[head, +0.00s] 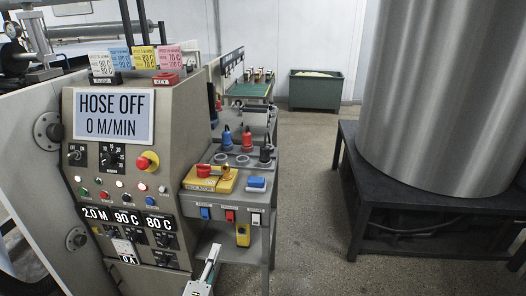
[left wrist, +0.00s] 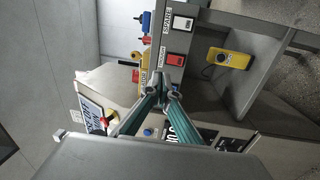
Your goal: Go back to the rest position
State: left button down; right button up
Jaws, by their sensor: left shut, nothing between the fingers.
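My left gripper (head: 211,258) shows at the bottom of the head view, in front of the lower right side of the control console (head: 69,110). In the left wrist view my left gripper (left wrist: 161,92) has its two fingertips together, with nothing between them. The console's screen (head: 113,116) reads "HOSE OFF 0 M/MIN". My right gripper is in neither view.
A shelf beside the console holds a yellow box (head: 228,182) and a blue block (head: 256,183). A yellow handheld device (head: 243,234) hangs below. A large metal drum (head: 440,100) stands on a black stand (head: 352,190) at right. Floor between is clear.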

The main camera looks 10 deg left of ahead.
pick_arm(q)
jog(key=s+f+m+g, duration=0.4)
jog(key=s+f+m, duration=0.5)
jog(key=s+m, duration=0.1)
jog(key=s+a+f+m+g+h, duration=0.1)
jog(key=s+f+m+g, duration=0.3)
jog(key=s+f+m, duration=0.5)
jog(key=s+m, duration=0.2)
jog(key=s, duration=0.1)
jog(key=shift+s+g+h, duration=0.2)
jog(key=shift+g+h, duration=0.1)
